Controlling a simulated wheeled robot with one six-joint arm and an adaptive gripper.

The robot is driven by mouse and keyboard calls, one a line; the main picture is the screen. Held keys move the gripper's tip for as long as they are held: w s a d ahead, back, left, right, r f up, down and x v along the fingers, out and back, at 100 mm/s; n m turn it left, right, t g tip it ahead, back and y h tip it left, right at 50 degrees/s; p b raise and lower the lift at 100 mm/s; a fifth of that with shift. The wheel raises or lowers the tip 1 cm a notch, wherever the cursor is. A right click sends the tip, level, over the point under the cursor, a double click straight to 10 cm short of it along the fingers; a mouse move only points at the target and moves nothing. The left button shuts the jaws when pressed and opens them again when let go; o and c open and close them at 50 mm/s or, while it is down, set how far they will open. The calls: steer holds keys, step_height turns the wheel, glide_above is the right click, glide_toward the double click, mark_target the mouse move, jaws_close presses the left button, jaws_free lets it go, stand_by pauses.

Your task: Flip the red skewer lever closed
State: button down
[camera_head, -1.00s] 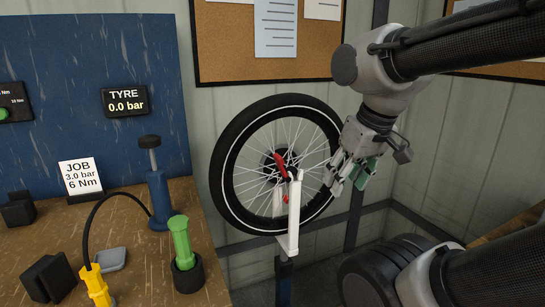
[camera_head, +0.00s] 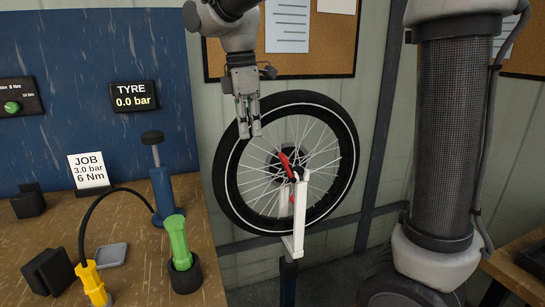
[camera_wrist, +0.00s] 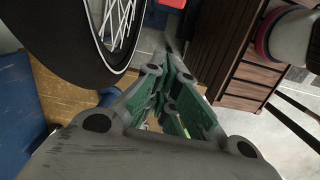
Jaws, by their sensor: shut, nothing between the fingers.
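The red skewer lever (camera_head: 285,163) is at the hub of the wheel (camera_head: 341,112) in the head view, angled up and to the left from the axle. The wheel sits in a white stand (camera_head: 299,215). My gripper (camera_head: 249,136) is shut and empty. It points down in front of the tyre's upper left, above and to the left of the lever and apart from it. In the wrist view my gripper's fingers (camera_wrist: 168,48) lie close together, with the wheel's tyre and spokes (camera_wrist: 118,25) at the upper left. The lever cannot be made out surely there.
The workbench (camera_head: 130,270) at left holds a blue pump (camera_head: 163,195), a green-handled tool (camera_head: 178,242) in a black cup, and a yellow tool (camera_head: 93,283) with a black hose. The tyre display (camera_head: 134,96) reads 0.0 bar.

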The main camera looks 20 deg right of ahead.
mark_target(287, 168)
steer(key=shift+s+n, duration=0.15)
steer(key=shift+n, duration=0.25)
steer(key=shift+d+f, duration=0.1)
step_height(287, 168, down, 10)
steer(key=d, duration=0.1)
steer(key=shift+d+r, duration=0.5)
steer(key=shift+d, duration=0.4)
steer(key=shift+d+r, duration=0.45)
steer(key=shift+d, duration=0.45)
